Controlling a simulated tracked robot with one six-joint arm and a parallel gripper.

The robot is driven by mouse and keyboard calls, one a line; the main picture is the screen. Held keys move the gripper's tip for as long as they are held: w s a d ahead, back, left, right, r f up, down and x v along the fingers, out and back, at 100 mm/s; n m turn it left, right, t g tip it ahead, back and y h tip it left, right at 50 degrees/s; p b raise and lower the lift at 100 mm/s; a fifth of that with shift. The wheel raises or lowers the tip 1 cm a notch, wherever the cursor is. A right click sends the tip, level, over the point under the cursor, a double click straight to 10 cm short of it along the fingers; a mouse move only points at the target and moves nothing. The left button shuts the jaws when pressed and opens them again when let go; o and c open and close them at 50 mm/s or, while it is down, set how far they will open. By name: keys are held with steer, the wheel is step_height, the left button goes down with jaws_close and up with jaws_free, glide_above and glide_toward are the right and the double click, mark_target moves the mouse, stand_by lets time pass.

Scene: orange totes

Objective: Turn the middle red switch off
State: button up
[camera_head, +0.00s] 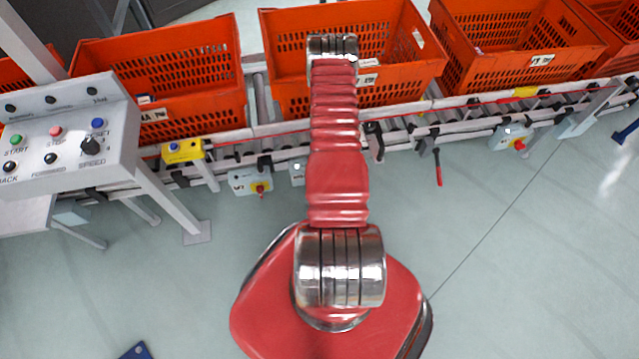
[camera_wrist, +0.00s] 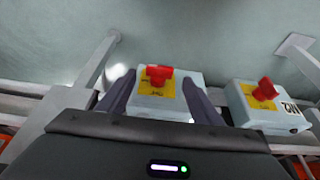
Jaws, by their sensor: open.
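In the wrist view, a red switch (camera_wrist: 158,74) on a yellow plate and pale grey box sits between the fingers of my gripper (camera_wrist: 158,80). The fingers are open, one on each side, and I see clear gaps to the red handle. A second red switch (camera_wrist: 264,90) on a similar box is to the right, its handle slanted. In the head view, one red switch (camera_head: 260,188) is left of my arm and another (camera_head: 519,145) is far right. The middle box (camera_head: 297,172) is mostly hidden behind my arm, and its handle and my gripper are not visible there.
A roller conveyor (camera_head: 406,127) carries several orange totes (camera_head: 190,62) above the switch boxes. A control panel (camera_head: 70,130) with coloured buttons stands at left. A small yellow box (camera_head: 183,151) and a hanging red-handled lever (camera_head: 438,168) are on the conveyor's side. The floor in front is open.

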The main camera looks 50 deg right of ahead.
steer(key=x, duration=0.4)
steer(key=shift+s, duration=0.1)
steer(key=shift+r, duration=0.1)
steer(key=shift+c, duration=0.6)
steer(key=c, duration=0.9)
steer(key=shift+a, duration=0.25)
steer(key=shift+c, duration=0.2)
steer(key=shift+d, duration=0.1)
